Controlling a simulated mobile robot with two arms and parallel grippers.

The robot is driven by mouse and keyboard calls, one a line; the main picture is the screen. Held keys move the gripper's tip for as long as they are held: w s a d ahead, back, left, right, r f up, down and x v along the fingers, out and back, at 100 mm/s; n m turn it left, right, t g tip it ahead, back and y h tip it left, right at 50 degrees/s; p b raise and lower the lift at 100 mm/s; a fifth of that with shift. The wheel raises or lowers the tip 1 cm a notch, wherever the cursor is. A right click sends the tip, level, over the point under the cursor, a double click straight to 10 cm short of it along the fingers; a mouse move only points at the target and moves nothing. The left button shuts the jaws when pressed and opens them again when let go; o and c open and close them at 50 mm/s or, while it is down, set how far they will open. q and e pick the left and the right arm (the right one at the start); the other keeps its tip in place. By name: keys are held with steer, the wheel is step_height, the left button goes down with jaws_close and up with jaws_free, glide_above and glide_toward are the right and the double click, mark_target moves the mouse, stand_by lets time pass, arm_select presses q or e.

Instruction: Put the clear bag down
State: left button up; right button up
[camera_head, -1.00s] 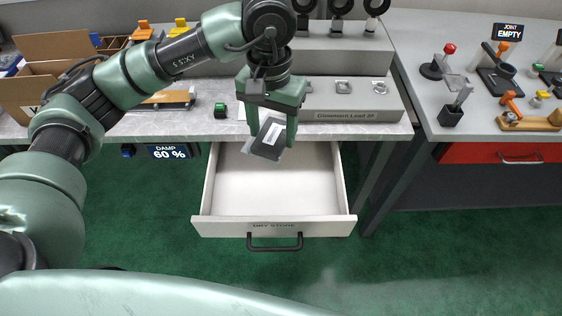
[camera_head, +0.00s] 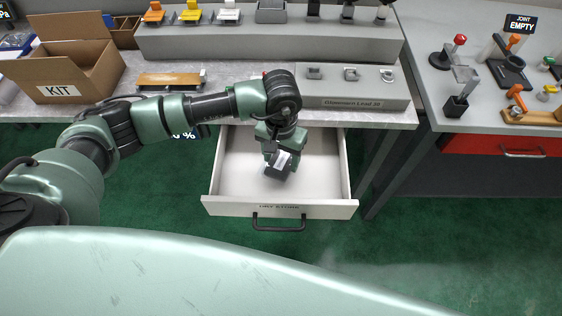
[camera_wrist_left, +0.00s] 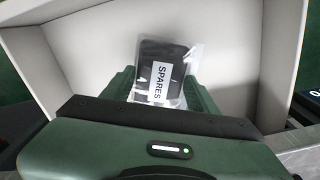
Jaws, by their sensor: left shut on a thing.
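The clear bag (camera_head: 281,165) has dark contents and a white label. In the left wrist view the bag (camera_wrist_left: 161,72) stands between my fingers and its label reads SPARES. My left gripper (camera_head: 280,150) is shut on the bag and points down inside the open drawer (camera_head: 232,180), whose front reads DRY STORE. In the left wrist view the pale drawer walls surround the bag. I cannot tell whether the bag touches the drawer floor. My right gripper is not in view.
The drawer hangs open below the grey worktop (camera_head: 230,80). A KIT box (camera_head: 60,92) stands at the left of the worktop. A grey block with small parts (camera_head: 350,101) stands above the drawer. A bench with a red drawer (camera_head: 505,147) is at the right.

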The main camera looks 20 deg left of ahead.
mark_target(281, 162)
arm_select(q)
step_height(281, 162, down, 3)
steer(key=shift+r, duration=0.15)
steer(key=shift+f, duration=0.25)
steer(key=o, duration=1.4)
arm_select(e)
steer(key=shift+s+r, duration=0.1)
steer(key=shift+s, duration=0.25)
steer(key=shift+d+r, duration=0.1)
arm_select(q)
steer(key=shift+r, duration=0.25)
step_height(281, 162, up, 12)
steer(key=shift+f+b, duration=0.2)
steer(key=shift+b, duration=0.65)
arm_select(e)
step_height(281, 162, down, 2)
